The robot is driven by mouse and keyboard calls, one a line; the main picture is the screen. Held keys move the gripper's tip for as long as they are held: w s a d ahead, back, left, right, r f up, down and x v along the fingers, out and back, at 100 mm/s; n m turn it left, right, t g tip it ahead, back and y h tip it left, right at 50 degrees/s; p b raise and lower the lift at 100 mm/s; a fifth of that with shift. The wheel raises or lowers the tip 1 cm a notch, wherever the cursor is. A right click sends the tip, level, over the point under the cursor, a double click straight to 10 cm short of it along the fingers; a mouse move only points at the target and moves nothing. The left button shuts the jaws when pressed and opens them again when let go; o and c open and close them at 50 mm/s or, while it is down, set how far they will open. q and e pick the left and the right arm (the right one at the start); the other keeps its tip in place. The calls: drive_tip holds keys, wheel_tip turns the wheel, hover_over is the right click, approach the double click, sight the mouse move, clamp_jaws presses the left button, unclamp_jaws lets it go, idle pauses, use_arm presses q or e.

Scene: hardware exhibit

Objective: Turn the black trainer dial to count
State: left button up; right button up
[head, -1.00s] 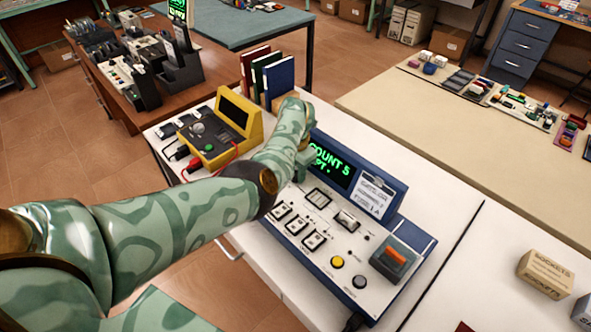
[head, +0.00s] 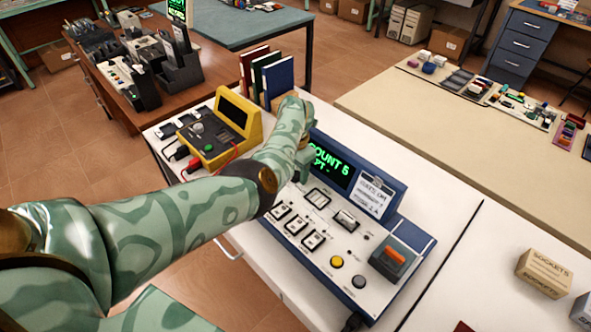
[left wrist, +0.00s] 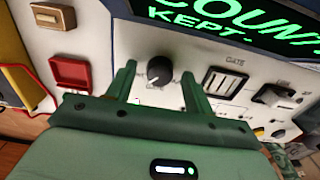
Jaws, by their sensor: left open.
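The black dial (left wrist: 160,71) shows in the left wrist view on the white face of the trainer (head: 325,262). A thin light pointer line marks its top. My left gripper (left wrist: 157,78) is open, with one green finger on each side of the dial and a visible gap to each. I cannot tell whether the fingertips reach down to the panel. In the head view my left arm and hand (head: 285,135) cover the dial. The trainer's display (head: 331,162) shows green letters reading "COUNT 5", with a partly hidden line below. My right gripper is not in view.
Right of the dial are a slotted "GATE" part (left wrist: 224,82) and a switch (left wrist: 273,95). A red square part (left wrist: 71,72) lies to the left. A yellow meter (head: 218,128) and upright books (head: 279,78) stand behind. A sockets box (head: 544,273) sits at right.

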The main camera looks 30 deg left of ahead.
use_arm(q)
wheel_tip(320, 180, up, 16)
drive_tip(key=p, duration=0.6)
